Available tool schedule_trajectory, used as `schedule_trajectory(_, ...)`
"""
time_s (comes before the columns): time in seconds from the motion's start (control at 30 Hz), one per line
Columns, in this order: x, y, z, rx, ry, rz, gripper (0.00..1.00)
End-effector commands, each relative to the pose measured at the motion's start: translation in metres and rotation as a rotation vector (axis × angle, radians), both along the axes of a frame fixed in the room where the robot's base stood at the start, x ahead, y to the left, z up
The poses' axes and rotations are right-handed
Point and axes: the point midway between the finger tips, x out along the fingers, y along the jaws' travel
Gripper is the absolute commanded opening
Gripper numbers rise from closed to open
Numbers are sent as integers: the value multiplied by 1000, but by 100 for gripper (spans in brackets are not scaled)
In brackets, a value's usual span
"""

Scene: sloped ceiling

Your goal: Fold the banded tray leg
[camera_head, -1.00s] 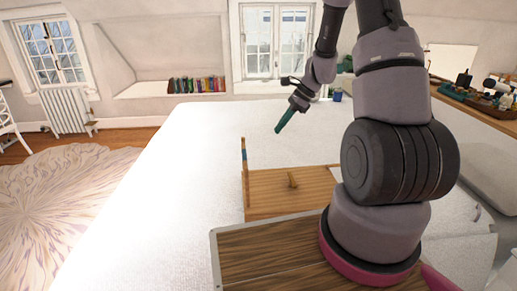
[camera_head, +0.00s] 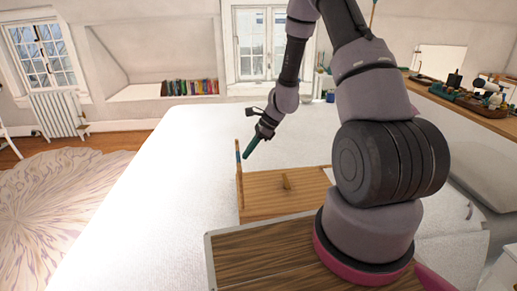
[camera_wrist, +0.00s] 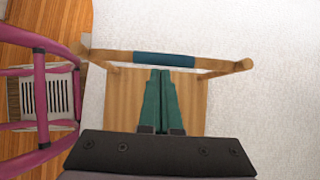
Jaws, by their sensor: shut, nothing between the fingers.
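The wooden tray (camera_head: 300,197) lies on the white bed-like surface; it also shows in the wrist view (camera_wrist: 120,100). Its banded leg (camera_head: 240,186) stands upright at the tray's left end. In the wrist view the leg's crossbar (camera_wrist: 110,56), with a blue-teal band (camera_wrist: 165,60) at its middle, spans the tray's end. My gripper (camera_head: 246,156) is shut and empty, pointing down beside the top of the leg. In the wrist view its green fingertips (camera_wrist: 160,72) appear right at the band; whether they touch it I cannot tell.
A dark wood board (camera_head: 265,250) with a pale rim lies in front of the tray, beside my base. The white surface (camera_head: 150,190) left of the tray is clear. A cluttered shelf (camera_head: 470,105) runs along the right.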

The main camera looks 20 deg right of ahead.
Motion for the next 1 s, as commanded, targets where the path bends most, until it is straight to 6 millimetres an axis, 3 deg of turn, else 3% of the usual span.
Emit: schedule_trajectory(1.0,2,17,2,-87,12,2,0)
